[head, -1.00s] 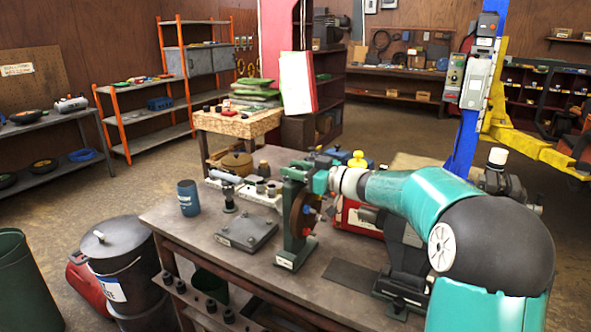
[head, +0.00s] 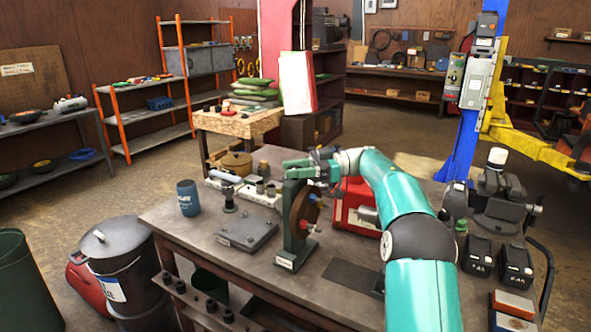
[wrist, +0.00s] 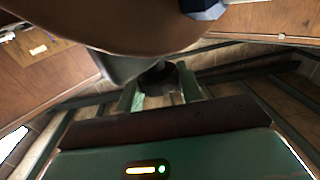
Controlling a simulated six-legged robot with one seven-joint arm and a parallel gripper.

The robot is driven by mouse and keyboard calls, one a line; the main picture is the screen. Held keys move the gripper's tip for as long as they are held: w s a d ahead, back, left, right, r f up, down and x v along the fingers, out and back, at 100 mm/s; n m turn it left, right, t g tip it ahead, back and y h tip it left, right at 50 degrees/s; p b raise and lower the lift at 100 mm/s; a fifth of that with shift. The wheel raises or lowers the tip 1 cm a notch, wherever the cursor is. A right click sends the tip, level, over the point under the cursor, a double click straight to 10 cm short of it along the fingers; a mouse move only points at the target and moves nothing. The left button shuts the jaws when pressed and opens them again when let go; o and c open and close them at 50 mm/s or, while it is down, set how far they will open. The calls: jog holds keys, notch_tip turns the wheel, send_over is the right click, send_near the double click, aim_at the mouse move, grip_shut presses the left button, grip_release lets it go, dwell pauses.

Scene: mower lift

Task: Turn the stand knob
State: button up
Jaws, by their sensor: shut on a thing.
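A green stand (head: 289,225) with a brown disc (head: 302,212) is upright on the workbench. My gripper (head: 297,168) is at the top of this stand, reaching in from the right. In the wrist view, a dark round knob (wrist: 158,76) sits between the two green fingers of my gripper (wrist: 160,88), and they are shut on it. The brown disc (wrist: 140,20) fills the top of that view, close to the fingers. In the head view, my gripper hides the knob.
The workbench (head: 165,225) holds a blue cup (head: 188,198), a grey plate (head: 246,234) and a red box (head: 352,208) behind the stand. Black batteries (head: 478,255) lie at the right. A dark lidded bin (head: 112,260) stands left of the bench.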

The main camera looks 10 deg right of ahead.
jog(key=shift+a+r+g, duration=0.1)
jog(key=shift+g, duration=0.2)
jog(key=o, duration=1)
jog(key=shift+c, duration=0.2)
jog(key=shift+r, duration=0.3)
jog(key=r, duration=0.3)
jog(key=shift+s+r, duration=0.15)
jog(key=shift+s, duration=0.15)
jog(key=s+r, duration=0.9)
jog(key=s, duration=0.4)
jog(key=shift+s, duration=0.2)
